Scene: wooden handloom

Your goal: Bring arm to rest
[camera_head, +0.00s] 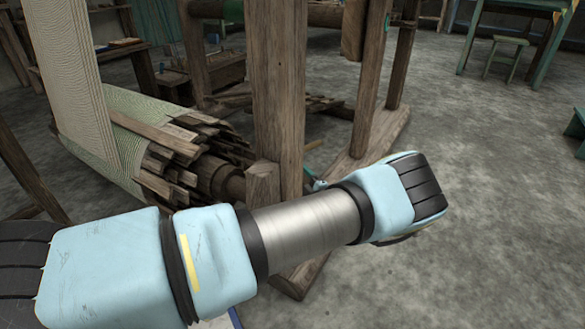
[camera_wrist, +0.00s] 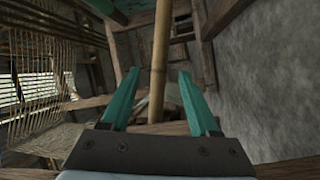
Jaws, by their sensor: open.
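My arm, light blue with a bare metal section, crosses the lower part of the head view in front of the wooden handloom (camera_head: 279,90). My gripper shows in the wrist view (camera_wrist: 160,98), with two teal fingers spread apart and nothing between them. A bamboo pole (camera_wrist: 160,55) stands upright beyond the fingers in the wrist view. I cannot tell how far it is from the fingertips. In the head view the gripper is mostly hidden behind my arm and the loom post.
A roll of cloth with wooden slats (camera_head: 165,150) lies left of the post. The loom's foot beam (camera_head: 365,150) rests on the floor. A green stool (camera_head: 505,55) and a green table (camera_head: 510,8) stand at the back right.

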